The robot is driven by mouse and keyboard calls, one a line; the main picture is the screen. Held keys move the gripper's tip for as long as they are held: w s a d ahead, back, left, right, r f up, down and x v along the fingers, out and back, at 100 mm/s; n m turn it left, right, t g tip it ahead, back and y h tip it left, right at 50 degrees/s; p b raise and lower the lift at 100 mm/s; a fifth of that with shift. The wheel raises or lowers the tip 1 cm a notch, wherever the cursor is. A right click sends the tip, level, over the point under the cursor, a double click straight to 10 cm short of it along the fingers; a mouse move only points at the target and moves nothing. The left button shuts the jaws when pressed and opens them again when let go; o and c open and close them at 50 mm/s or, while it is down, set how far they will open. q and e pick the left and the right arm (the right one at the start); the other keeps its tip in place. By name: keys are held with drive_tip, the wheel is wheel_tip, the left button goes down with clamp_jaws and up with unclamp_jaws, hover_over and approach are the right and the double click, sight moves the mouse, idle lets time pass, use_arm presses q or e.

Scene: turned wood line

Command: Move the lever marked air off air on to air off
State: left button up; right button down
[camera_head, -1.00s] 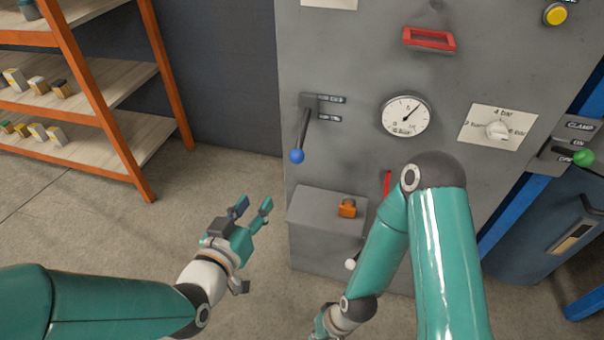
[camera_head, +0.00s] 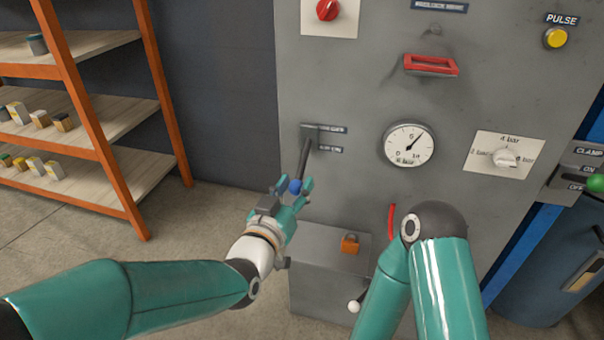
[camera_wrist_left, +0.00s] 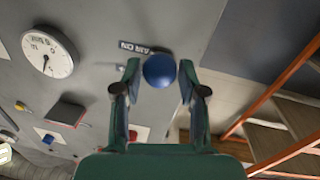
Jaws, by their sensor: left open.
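The air lever has a dark handle (camera_head: 303,160) ending in a blue ball knob (camera_head: 295,187), and it hangs down from its pivot on the grey panel (camera_head: 365,60). Two small dark label plates sit beside the pivot; in the left wrist view the nearer label (camera_wrist_left: 135,46) reads AIR ON. My left gripper (camera_head: 294,186) is open, with its fingers on either side of the blue knob. In the left wrist view the knob (camera_wrist_left: 159,70) lies between the two fingertips, with no clear grip on it. My right arm is bent in front of the panel; its gripper is out of the picture.
A pressure gauge (camera_head: 408,145), a red handle (camera_head: 431,65) and a white selector knob (camera_head: 504,158) are on the panel. An orange-framed shelf (camera_head: 110,185) stands left, with open floor between.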

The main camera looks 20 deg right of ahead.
sight(301, 173)
use_arm(q)
drive_tip(key=shift+x, duration=2.4)
clamp_jaws()
drive_tip(key=shift+a, duration=0.3)
drive_tip(key=shift+w+d, duration=0.1)
drive_tip(key=shift+d, duration=0.05)
